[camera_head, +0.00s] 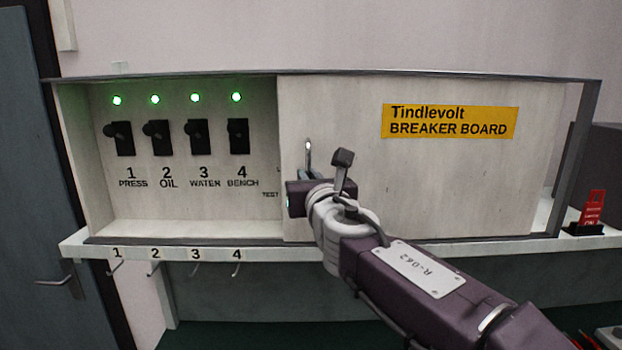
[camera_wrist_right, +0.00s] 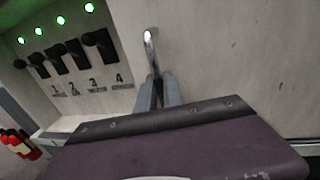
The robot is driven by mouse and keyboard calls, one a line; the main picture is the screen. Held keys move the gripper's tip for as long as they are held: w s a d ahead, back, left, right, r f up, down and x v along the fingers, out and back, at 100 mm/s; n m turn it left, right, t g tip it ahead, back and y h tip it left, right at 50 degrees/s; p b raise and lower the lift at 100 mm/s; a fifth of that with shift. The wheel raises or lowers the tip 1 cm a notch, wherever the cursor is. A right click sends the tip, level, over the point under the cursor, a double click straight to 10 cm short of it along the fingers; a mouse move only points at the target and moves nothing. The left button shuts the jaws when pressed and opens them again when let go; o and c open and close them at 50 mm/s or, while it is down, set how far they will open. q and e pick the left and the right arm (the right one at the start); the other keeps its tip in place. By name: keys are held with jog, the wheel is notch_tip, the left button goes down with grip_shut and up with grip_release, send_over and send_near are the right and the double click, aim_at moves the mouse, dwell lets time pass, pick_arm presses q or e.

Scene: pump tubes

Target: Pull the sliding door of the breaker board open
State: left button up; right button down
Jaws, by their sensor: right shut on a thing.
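The breaker board's sliding door (camera_head: 440,180) is a pale panel with a yellow label reading "Tindlevolt BREAKER BOARD" (camera_head: 450,121). It covers the right part of the board, and the left part is uncovered. A metal handle (camera_head: 308,152) stands near the door's left edge; it also shows in the right wrist view (camera_wrist_right: 150,48). My right gripper (camera_wrist_right: 158,88) is shut on the handle's lower part, and its arm hides some of the door in the head view. My left gripper is not in view.
The uncovered part shows several black switches (camera_head: 124,138) with green lights, labelled PRESS, OIL, WATER and BENCH. Numbered hooks (camera_head: 155,268) hang below the ledge. A red tag (camera_head: 592,206) stands at the right end. A blue-grey door (camera_head: 30,190) is at the left.

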jog(key=shift+d, duration=0.15)
jog(key=c, duration=1.5)
grip_release()
jog(key=shift+s, duration=0.1)
jog(key=shift+s, duration=0.1)
